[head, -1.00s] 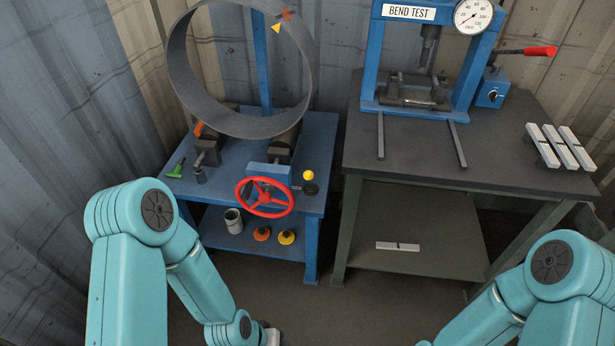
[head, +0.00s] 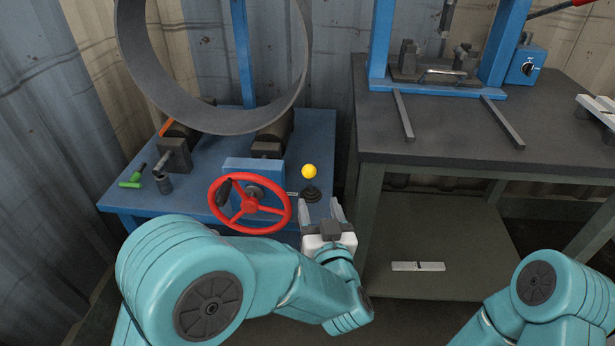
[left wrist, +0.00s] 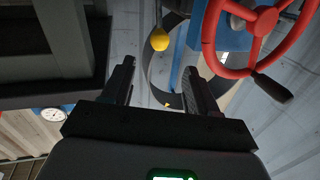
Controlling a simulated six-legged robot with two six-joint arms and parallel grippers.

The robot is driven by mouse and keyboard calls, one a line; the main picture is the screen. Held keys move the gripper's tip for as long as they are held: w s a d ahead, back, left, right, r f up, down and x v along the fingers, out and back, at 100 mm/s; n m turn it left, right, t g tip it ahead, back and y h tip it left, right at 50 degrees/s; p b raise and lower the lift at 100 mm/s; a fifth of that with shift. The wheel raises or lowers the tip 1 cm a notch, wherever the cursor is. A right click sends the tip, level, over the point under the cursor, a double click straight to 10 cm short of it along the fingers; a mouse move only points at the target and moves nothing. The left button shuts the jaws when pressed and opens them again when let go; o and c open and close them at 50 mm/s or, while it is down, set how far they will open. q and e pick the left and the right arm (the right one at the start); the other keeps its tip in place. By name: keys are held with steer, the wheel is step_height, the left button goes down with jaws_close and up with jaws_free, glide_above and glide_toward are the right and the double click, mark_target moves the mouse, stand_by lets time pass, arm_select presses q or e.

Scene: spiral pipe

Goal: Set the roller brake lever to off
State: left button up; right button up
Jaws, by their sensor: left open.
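A lever with a yellow ball knob (head: 309,171) rises from a black boot (head: 310,194) at the right of the blue roller bench (head: 318,133). It looks like the roller brake lever; its marking is not readable. My left gripper (head: 321,207) is open and empty, just in front of and slightly right of the lever, and apart from it. In the left wrist view the yellow knob (left wrist: 159,39) appears beyond the open fingers (left wrist: 159,75). My right arm shows at the lower right, but its gripper is out of view.
A red handwheel (head: 249,204) stands close left of the lever. A large grey ring (head: 215,120) rests on the rollers. A green handle (head: 132,180) lies at the bench's left. A dark press table (head: 450,140) stands to the right, with a gap between.

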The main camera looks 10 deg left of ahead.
mark_target(310, 177)
arm_select(q)
steer(key=b+x, duration=0.1)
steer(key=x, duration=1)
steer(key=shift+w+a+f, duration=0.15)
steer(key=shift+w, duration=0.6)
steer(key=shift+a, duration=0.1)
jaws_close()
